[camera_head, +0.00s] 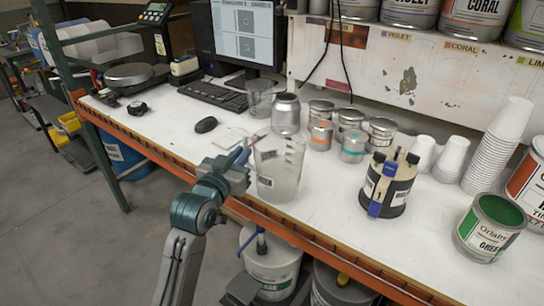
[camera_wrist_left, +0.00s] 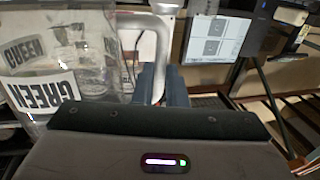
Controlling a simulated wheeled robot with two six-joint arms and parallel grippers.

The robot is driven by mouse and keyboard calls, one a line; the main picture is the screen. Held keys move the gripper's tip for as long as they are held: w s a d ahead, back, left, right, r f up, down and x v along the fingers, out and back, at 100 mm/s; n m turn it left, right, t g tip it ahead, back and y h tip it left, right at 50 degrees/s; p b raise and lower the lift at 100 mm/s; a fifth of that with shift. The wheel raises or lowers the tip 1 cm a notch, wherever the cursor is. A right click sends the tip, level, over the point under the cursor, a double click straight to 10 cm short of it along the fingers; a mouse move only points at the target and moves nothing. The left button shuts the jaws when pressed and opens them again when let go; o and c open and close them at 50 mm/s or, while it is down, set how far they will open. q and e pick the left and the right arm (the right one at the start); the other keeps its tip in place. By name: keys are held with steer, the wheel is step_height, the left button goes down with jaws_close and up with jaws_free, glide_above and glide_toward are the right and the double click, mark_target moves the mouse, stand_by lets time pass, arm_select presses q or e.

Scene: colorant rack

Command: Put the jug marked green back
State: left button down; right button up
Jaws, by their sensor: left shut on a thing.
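The clear jug marked green (camera_head: 282,170) is upright at the bench's front edge in the head view; I cannot tell whether its base touches the bench. In the wrist view the jug (camera_wrist_left: 92,60) fills the left side, with its GREEN label readable. My left gripper (camera_head: 242,160) is shut on the jug's handle, on the jug's left side. In the wrist view its fingers (camera_wrist_left: 162,86) are around the pale handle (camera_wrist_left: 162,50). My right gripper is not in view.
Another clear jug (camera_head: 261,98) stands behind, beside a silver can (camera_head: 286,114). Several small tins (camera_head: 352,148), a black-banded container (camera_head: 387,186), stacked cups (camera_head: 495,150) and an open green paint can (camera_head: 489,228) stand rightward. A mouse (camera_head: 206,125) and keyboard (camera_head: 213,95) lie left.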

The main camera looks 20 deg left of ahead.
arm_select(q)
steer(key=w+d+f, duration=0.1)
steer(key=w, duration=0.2)
steer(key=w+d+f+p, duration=0.1)
steer(key=w, duration=0.2)
steer(key=w+d+f+p, duration=0.1)
steer(key=w, duration=0.2)
steer(key=shift+w+f, duration=0.4)
steer(key=shift+f, duration=0.35)
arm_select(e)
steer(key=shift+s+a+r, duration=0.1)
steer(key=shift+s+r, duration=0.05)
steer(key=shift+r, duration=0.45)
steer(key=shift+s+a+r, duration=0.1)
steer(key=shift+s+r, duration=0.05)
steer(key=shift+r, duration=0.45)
arm_select(q)
steer(key=shift+f, duration=0.15)
steer(key=c, duration=1.5)
jaws_free()
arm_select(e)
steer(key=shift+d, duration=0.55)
